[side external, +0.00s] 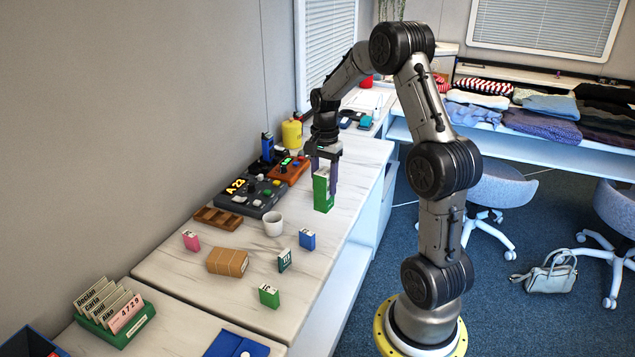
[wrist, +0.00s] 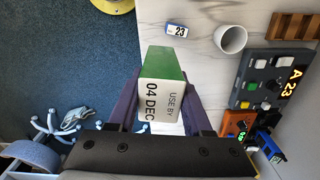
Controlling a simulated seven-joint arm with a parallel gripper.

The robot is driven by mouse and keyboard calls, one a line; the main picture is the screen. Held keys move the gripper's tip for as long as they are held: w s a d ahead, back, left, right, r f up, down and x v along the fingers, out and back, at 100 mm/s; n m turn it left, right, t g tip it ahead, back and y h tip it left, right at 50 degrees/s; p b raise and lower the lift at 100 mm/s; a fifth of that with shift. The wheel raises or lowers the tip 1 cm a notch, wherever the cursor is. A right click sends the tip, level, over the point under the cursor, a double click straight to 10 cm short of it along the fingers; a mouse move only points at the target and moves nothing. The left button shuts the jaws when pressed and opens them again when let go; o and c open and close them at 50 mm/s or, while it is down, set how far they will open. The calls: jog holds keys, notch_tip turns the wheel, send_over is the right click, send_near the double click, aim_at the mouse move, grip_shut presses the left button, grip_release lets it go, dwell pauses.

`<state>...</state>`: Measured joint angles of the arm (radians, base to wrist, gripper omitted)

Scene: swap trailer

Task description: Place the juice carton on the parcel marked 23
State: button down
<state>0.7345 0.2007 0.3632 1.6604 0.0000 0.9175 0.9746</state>
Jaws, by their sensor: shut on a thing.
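The juice carton (side external: 322,190) is green and white, held upright between the fingers of my gripper (side external: 326,168). In the wrist view the white top of the carton (wrist: 161,94) reads "USE BY 04 DEC", and the fingers of my gripper (wrist: 160,112) close on its two sides. I cannot tell whether its base touches the counter. A small blue parcel (side external: 307,239) stands on the counter in front of the carton; in the wrist view this blue parcel (wrist: 176,30) shows the number 23 on a white label. Nothing rests on it.
A white cup (side external: 273,224) stands near the blue parcel. Pink (side external: 191,240), teal (side external: 285,260) and green (side external: 269,295) small parcels and a brown box (side external: 228,262) are spread around. A dark control panel (side external: 250,194) displays "A 23". The counter's right edge is close to the carton.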

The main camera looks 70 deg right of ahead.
jog(key=shift+s+a+r, duration=0.25)
jog(key=shift+s+a, duration=0.05)
jog(key=shift+s, duration=0.05)
jog(key=shift+s+a+m, duration=0.2)
jog(key=shift+m, duration=0.3)
jog(key=w+a+r+n, duration=0.15)
jog(key=w+a, duration=0.25)
jog(key=a, duration=0.6)
jog(key=w+a+r+n, duration=0.1)
jog(key=w+a+r, duration=0.2)
jog(key=a, duration=0.7)
jog(key=shift+w+d+f, duration=0.3)
jog(key=shift+w+f, duration=1.85)
jog(key=shift+w, duration=0.15)
jog(key=shift+w+d+f, duration=0.25)
jog(key=shift+w+f, duration=1.85)
jog(key=shift+w, duration=0.2)
jog(key=shift+w+d+f, duration=0.3)
jog(key=shift+w+f, duration=1.85)
jog(key=shift+w, duration=0.15)
jog(key=shift+f, duration=0.15)
